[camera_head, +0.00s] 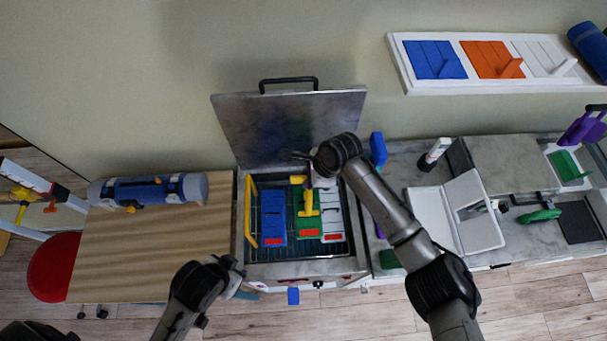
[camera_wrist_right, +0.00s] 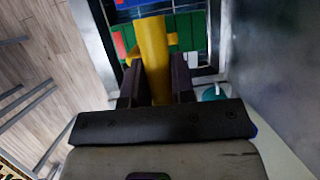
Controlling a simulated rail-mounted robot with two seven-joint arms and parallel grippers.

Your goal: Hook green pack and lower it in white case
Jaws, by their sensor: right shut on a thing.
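The green pack (camera_head: 308,228) stands in a rack in the open steel unit, between a blue pack (camera_head: 273,217) and a white pack (camera_head: 331,218). My right gripper (camera_wrist_right: 157,82) is shut on a yellow hook tool (camera_wrist_right: 153,45). In the head view the tool (camera_head: 307,204) is over the green pack. The green pack also shows behind the tool in the wrist view (camera_wrist_right: 194,35); I cannot tell whether the hook has caught it. The white case (camera_head: 427,217) lies open on the right counter. My left gripper (camera_head: 234,273) is low, in front of the unit; its fingers are unclear.
The unit's raised lid (camera_head: 290,125) stands behind the rack. A yellow bar (camera_head: 249,210) is at the rack's left side. A wooden table (camera_head: 150,245) with a blue roll (camera_head: 150,190) is at left. A blue bottle (camera_head: 378,148) and a white-topped item (camera_head: 434,153) stand at right.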

